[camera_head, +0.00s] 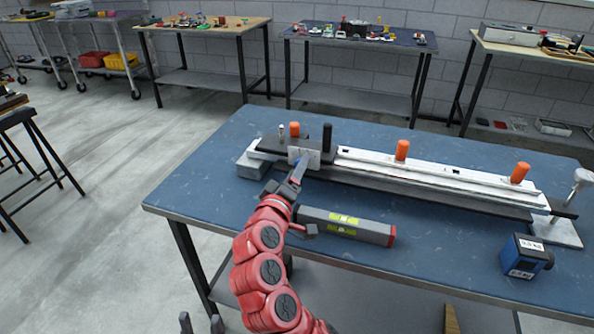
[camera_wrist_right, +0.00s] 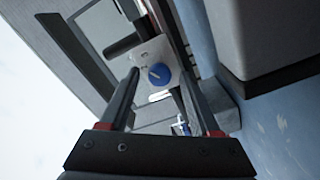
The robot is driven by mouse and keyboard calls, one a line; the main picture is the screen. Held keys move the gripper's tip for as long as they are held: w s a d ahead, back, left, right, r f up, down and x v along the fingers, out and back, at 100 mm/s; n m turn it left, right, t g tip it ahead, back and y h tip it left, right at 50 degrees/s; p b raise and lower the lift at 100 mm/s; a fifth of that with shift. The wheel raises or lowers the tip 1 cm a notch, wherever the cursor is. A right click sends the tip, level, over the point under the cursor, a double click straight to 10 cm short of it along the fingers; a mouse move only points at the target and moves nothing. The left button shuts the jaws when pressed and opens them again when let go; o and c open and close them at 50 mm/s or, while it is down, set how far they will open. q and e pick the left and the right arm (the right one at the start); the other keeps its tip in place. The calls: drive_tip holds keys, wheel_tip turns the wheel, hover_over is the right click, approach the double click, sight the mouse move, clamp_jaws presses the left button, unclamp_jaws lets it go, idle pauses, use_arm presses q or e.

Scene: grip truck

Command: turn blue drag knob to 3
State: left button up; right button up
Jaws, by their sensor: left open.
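The blue drag knob (camera_wrist_right: 160,74) sits on a white plate (camera_wrist_right: 150,55) in the right wrist view, with a pale pointer line on its face. The number it points to is too small to read. In the head view the white plate (camera_head: 312,157) faces me on the dark carriage at the rail's left end; my right gripper mostly hides the knob. My right gripper (camera_head: 299,166) reaches up to this plate. Its fingers (camera_wrist_right: 160,88) are apart, on either side of the knob, with gaps visible. My left gripper (camera_head: 201,323) shows only fingertips at the bottom edge, spread apart and empty.
A long white rail (camera_head: 440,174) with orange posts (camera_head: 402,150) lies along the blue table (camera_head: 190,195). A grey spirit level (camera_head: 370,230) lies close to my right forearm. A blue weight block (camera_head: 525,256) stands at the right. The table's left front is clear.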

drive_tip(key=v, duration=1.7)
drive_tip(key=shift+s, duration=0.2)
drive_tip(key=shift+r, duration=0.1)
